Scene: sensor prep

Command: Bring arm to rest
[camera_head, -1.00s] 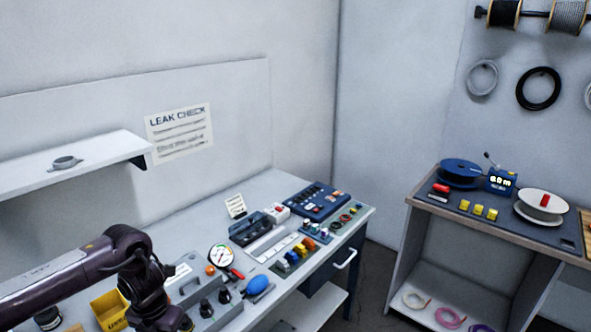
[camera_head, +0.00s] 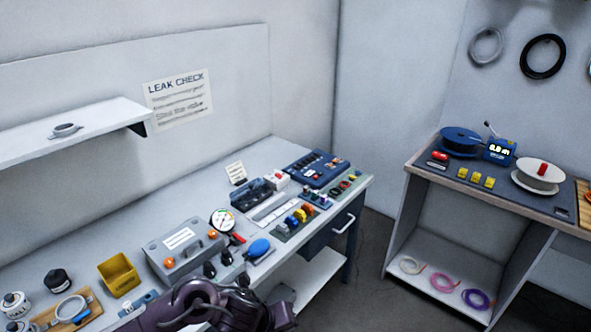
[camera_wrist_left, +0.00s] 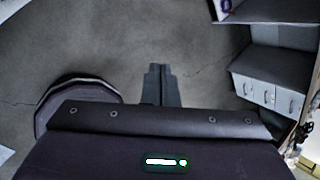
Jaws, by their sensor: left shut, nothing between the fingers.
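My left arm (camera_head: 205,301) comes in low from the left in the head view, in front of the workbench (camera_head: 95,232). Its gripper is not clearly seen there. In the left wrist view my left gripper (camera_wrist_left: 160,71) is shut and empty, its fingers together over bare grey floor (camera_wrist_left: 90,50). My right arm and gripper are in neither view.
A grey test box (camera_head: 172,262), a dial gauge (camera_head: 222,220), a yellow bin (camera_head: 119,275) and a blue bulb (camera_head: 258,248) stand on the workbench near my arm. A second bench (camera_head: 412,176) with spools stands at the right. Floor lies open between the benches.

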